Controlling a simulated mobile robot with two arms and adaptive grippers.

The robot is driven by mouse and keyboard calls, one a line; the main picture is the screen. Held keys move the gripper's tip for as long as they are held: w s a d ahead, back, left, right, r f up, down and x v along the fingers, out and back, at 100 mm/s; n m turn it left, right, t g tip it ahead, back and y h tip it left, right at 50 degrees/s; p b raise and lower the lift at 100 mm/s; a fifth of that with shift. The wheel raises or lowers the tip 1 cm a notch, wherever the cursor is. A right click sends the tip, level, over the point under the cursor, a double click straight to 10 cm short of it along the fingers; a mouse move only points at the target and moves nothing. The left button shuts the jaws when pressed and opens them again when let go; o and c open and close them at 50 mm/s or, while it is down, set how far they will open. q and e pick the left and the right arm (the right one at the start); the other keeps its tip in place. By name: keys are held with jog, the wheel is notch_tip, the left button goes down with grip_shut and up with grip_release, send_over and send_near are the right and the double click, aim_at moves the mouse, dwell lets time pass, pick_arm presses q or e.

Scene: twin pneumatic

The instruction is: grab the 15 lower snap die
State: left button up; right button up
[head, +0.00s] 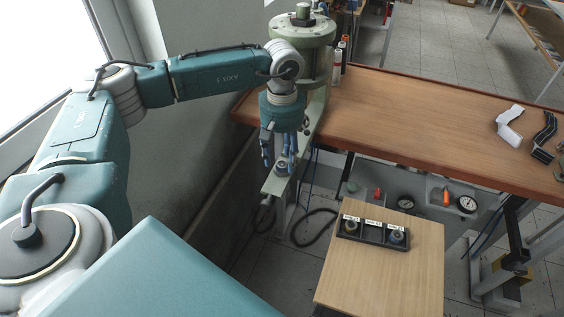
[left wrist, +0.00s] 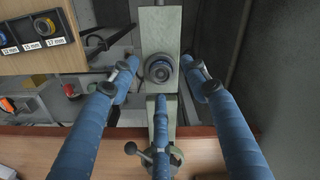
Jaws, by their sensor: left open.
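A dark round die (head: 281,168) sits on the end of the pale green lower arm of the press, and it also shows in the left wrist view (left wrist: 159,69). Its size marking cannot be read. My left gripper (head: 279,155) points down just above this die. In the left wrist view its blue fingers (left wrist: 160,88) are spread apart and empty, with the die between and beyond the tips. I cannot tell whether any finger touches it. A black die tray (head: 373,242) has labels above its slots; its middle slot looks empty. My right gripper is not in view.
The green press (head: 303,32) stands beside the brown workbench (head: 420,115). The tray lies on a small wooden table (head: 375,280) at lower right. A control panel (head: 425,196) with knobs and gauges is under the bench. A grey wall is close on the left.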

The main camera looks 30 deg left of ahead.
pick_arm(q)
jog(key=shift+f, duration=1)
grip_shut()
jog(key=shift+r, duration=0.15)
